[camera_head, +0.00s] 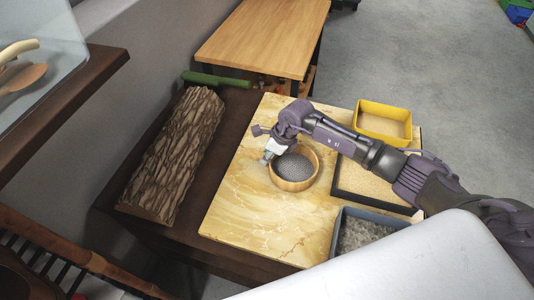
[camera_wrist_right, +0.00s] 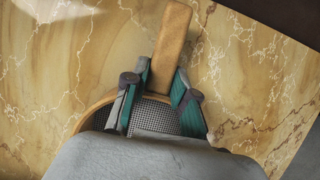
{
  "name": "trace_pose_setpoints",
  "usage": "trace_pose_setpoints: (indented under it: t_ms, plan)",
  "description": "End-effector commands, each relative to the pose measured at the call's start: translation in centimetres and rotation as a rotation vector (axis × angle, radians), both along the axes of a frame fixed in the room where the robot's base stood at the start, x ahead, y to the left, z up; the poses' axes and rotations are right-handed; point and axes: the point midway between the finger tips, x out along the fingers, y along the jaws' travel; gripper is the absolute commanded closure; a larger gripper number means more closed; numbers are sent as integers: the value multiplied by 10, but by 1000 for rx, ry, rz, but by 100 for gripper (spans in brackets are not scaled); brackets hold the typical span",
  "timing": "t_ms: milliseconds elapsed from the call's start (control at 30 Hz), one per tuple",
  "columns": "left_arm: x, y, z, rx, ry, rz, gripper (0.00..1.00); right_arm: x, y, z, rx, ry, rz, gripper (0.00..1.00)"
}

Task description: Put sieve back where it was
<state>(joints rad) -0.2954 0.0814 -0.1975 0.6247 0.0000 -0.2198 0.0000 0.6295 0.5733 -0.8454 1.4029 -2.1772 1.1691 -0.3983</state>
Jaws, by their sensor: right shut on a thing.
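The sieve (camera_head: 294,166) is a round wooden ring with a dark grey mesh, at the middle of the yellow marbled board (camera_head: 240,208). My right gripper (camera_head: 267,158) is at its left rim. In the right wrist view, my right gripper (camera_wrist_right: 162,88) has its two fingers on either side of the sieve's wooden handle (camera_wrist_right: 172,35), close to the rim, and is shut on it. The mesh (camera_wrist_right: 160,115) shows between and below the fingers. I cannot tell whether the sieve touches the board. My left gripper is not in view.
A yellow tray (camera_head: 383,122), a dark-edged tray of tan grains (camera_head: 365,182) and a grey bin of pale material (camera_head: 362,232) stand to the right. A bark log (camera_head: 178,150) lies left. A wooden table (camera_head: 265,38) stands behind. The board's front left is clear.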

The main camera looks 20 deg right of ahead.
Motion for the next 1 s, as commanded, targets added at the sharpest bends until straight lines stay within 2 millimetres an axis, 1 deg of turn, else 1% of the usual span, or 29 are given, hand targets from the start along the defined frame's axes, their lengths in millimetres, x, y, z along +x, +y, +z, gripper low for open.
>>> trace_pose_setpoints:
  t_ms: [233,367,400,533,833,900,967,1000]
  plan:
    - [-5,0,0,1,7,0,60,1,0,-1,1,-2,0,100]
    - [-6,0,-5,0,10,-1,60,0,0,-6,0,-3,-1,100]
    - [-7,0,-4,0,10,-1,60,0,0,-5,0,-1,0,70]
    - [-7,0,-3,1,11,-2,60,0,0,-4,0,-1,0,49]
    - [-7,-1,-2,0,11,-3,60,0,0,-3,0,-1,0,49]
    - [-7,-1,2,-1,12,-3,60,0,0,1,0,-1,0,49]
    - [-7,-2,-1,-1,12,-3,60,-1,-3,5,-1,-2,0,49]
    - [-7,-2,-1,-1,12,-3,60,-2,-5,10,-1,-5,0,49]
